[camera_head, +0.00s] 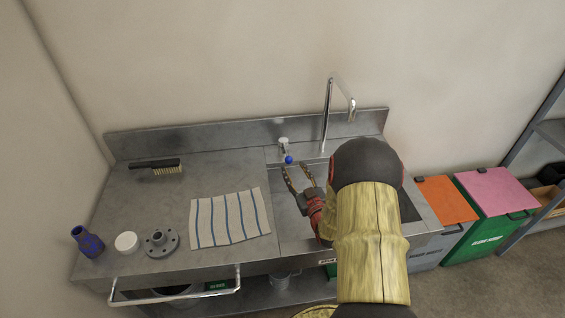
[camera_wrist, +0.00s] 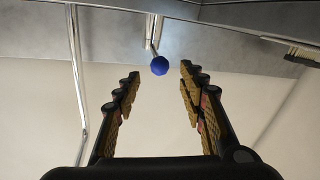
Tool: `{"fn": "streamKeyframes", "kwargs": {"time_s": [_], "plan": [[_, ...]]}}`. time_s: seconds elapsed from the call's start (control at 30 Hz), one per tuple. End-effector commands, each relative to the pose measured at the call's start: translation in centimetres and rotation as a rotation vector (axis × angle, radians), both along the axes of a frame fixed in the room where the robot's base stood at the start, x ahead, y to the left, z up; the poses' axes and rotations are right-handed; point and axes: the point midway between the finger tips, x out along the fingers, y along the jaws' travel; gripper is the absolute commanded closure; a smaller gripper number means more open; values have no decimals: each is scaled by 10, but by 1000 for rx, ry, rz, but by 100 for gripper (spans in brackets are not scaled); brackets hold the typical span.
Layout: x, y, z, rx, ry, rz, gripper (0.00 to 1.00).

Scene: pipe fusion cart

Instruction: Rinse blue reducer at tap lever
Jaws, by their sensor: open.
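The blue reducer (camera_head: 88,241) lies at the front left of the steel counter, far from my gripper. The tap lever (camera_head: 284,142), with a round blue knob (camera_head: 289,159), stands at the back of the sink unit. In the wrist view the knob (camera_wrist: 159,66) appears between the fingertips, with the lever stem behind it. My gripper (camera_head: 299,168) is open and empty, its fingers pointing at the knob; contact cannot be told. The fingers also show in the wrist view (camera_wrist: 160,76). The tall spout (camera_head: 328,110) rises right of the lever. My arm hides much of the sink basin (camera_head: 290,215).
A striped cloth (camera_head: 228,218), grey flange (camera_head: 160,242), white cap (camera_head: 126,242) and brush (camera_head: 156,166) lie on the counter (camera_head: 200,180). A rail (camera_head: 180,299) runs along its front. Orange-lidded (camera_head: 446,200) and pink-lidded (camera_head: 494,190) bins stand at the right.

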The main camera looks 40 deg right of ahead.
Motion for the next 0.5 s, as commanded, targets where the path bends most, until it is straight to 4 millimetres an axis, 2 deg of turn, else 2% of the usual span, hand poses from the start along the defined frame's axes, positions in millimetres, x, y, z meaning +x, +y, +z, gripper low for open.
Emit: {"fn": "streamKeyframes", "kwargs": {"time_s": [0.3,0.5], "plan": [[46,-16,-1,-1,0,2,59],[62,-22,-1,0,1,1,59]]}}
